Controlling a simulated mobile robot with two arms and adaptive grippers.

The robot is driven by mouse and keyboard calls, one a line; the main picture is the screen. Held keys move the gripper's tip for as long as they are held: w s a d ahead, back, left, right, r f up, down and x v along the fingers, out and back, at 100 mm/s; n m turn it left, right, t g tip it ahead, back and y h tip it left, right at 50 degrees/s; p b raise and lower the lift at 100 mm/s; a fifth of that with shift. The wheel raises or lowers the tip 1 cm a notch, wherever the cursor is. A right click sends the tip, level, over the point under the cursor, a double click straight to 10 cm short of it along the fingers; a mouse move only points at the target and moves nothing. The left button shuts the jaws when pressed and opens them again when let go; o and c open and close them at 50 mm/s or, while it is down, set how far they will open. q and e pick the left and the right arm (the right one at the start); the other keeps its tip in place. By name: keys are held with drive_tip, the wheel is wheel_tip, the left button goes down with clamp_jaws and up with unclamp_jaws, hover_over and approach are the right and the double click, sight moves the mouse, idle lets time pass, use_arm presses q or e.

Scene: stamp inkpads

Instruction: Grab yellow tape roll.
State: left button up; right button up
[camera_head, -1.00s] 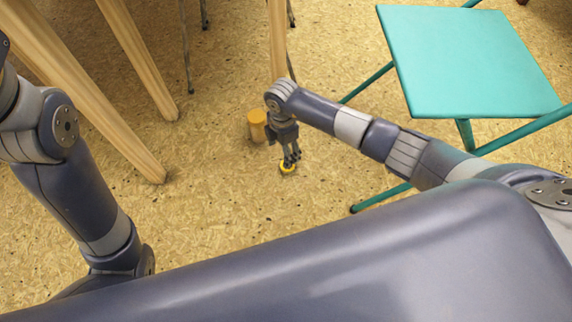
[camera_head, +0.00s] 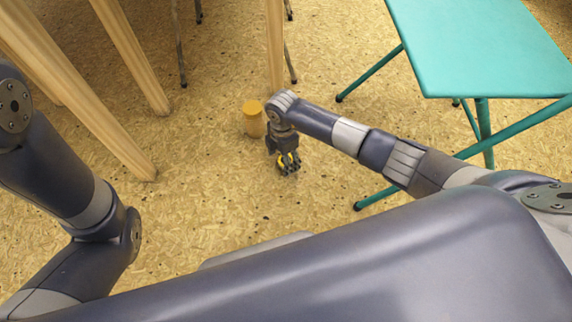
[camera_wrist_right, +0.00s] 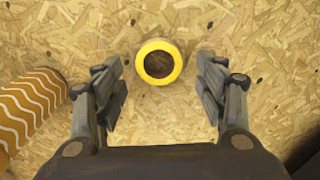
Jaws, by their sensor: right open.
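The yellow tape roll (camera_wrist_right: 159,62) lies flat on the floor in the right wrist view, a yellow ring with a dark centre. My right gripper (camera_wrist_right: 160,80) is open, with one finger to the left of the roll and one to the right, both apart from it. In the head view the right gripper (camera_head: 288,164) points down over the roll, which it mostly covers; only bits of yellow show between the fingers. My left arm is at the left of the head view, but its gripper is out of sight.
An orange cylinder (camera_head: 254,119) stands just left of the right gripper; its wavy white stripes show in the wrist view (camera_wrist_right: 28,108). Wooden legs (camera_head: 112,125) stand at left. A teal folding chair (camera_head: 480,45) is at right. The speckled floor (camera_head: 215,190) in front is clear.

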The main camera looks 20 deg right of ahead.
drive_tip(key=shift+f, duration=0.7)
drive_tip(key=shift+r, duration=0.1)
drive_tip(key=c, duration=0.9)
